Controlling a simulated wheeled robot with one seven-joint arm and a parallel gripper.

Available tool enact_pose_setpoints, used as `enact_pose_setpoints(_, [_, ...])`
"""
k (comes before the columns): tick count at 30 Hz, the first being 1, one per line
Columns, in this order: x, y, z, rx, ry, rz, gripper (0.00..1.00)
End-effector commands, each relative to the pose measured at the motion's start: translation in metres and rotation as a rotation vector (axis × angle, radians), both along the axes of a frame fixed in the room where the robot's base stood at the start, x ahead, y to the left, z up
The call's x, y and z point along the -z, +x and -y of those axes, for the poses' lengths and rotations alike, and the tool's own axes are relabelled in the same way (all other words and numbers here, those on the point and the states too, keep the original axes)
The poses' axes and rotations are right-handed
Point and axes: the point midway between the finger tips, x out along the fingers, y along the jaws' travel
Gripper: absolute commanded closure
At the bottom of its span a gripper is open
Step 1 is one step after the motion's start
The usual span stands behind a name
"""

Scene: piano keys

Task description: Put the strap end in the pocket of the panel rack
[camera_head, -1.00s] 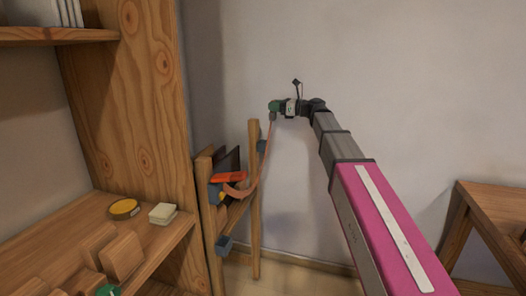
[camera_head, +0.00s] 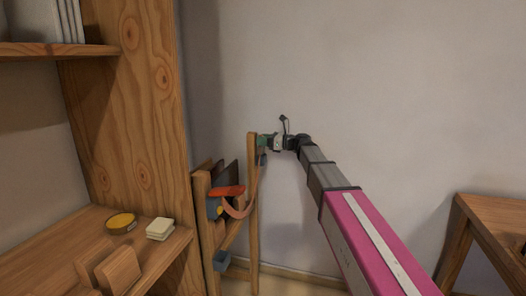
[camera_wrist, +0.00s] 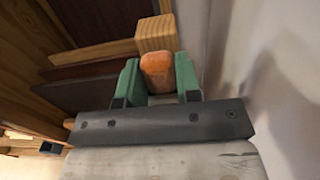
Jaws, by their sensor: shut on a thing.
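My gripper (camera_head: 263,142), with green fingers, is shut on the orange strap end (camera_wrist: 157,70), which shows between the fingers in the wrist view. In the head view the salmon strap (camera_head: 242,212) hangs in a curve from my gripper to the rack's left side. The panel rack (camera_head: 253,215) is wooden, with dark panels between its posts. My gripper is beside the top of its right post, which shows as a square wooden end (camera_wrist: 155,34) just ahead of the fingers. A small blue part (camera_head: 262,159) is below my gripper. The pocket's opening cannot be made out.
An orange piece (camera_head: 227,191) and blue parts sit on the rack's left side. A wooden shelf unit (camera_head: 135,110) stands left, bearing a yellow tin (camera_head: 120,222) and a pale block (camera_head: 160,229). The wall is close behind; a wooden table (camera_head: 495,220) is at right.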

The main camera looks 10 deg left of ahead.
Motion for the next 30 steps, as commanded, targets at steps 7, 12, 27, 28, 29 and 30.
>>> enact_pose_setpoints(7, [0.015,0.000,0.000,0.000,0.001,-0.001,0.98])
enact_pose_setpoints(12, [0.037,0.000,0.000,0.000,0.000,-0.001,0.98])
enact_pose_setpoints(27, [0.047,0.000,0.000,0.000,0.000,0.000,0.52])
enact_pose_setpoints(28, [0.047,0.000,0.000,0.000,0.000,0.000,0.43])
enact_pose_setpoints(29, [0.047,0.000,0.000,0.000,0.000,0.000,0.43])
enact_pose_setpoints(30, [0.047,0.000,0.000,0.000,0.000,0.000,0.43])
